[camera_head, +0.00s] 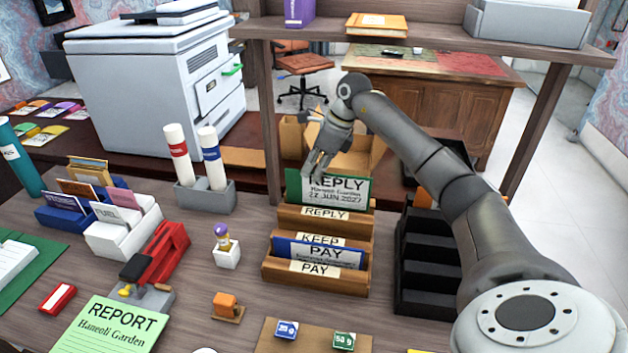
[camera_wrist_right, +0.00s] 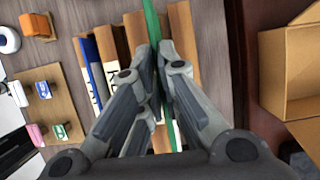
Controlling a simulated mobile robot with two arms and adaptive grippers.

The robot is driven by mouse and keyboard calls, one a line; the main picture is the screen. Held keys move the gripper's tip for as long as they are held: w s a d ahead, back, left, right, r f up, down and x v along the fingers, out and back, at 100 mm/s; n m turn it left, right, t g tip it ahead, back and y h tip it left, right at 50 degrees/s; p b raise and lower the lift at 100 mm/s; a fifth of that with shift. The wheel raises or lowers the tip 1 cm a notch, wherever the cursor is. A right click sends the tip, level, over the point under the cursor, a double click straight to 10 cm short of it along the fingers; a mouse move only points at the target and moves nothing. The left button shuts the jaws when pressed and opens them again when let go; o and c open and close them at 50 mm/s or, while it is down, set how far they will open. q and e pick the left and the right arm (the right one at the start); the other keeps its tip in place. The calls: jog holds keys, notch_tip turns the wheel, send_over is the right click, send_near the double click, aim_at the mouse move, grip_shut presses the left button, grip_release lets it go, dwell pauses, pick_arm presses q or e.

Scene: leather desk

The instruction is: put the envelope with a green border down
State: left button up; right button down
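The envelope with a green border (camera_head: 320,190) reads REPLY, Haneoli Garden and a date. It stands upright at the rear REPLY slot of the wooden letter rack (camera_head: 315,281), and its lower edge is hidden behind the slot's front board. My right gripper (camera_head: 318,168) is at its top edge. In the right wrist view the fingers of this gripper (camera_wrist_right: 163,62) are closed on both sides of the green envelope (camera_wrist_right: 151,22). Whether its bottom rests in the slot cannot be seen. My left gripper is not in view.
A blue-edged PAY envelope (camera_head: 318,250) stands in the front slot. A black stepped tray (camera_head: 425,265) is right of the rack, under my right arm. An open cardboard box (camera_head: 360,150) is behind.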

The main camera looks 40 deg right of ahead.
send_over(314, 205)
jog(key=shift+w+d+f+p, duration=0.15)
jog(key=shift+f+p, duration=0.15)
jog(key=shift+f, duration=2)
jog(key=shift+f, duration=0.2)
jog(key=c, duration=1.6)
grip_release()
jog(key=shift+c, duration=0.2)
jog(key=shift+r, duration=0.2)
jog(key=b+v, duration=0.1)
jog(key=v, duration=0.6)
jog(key=shift+r, duration=0.25)
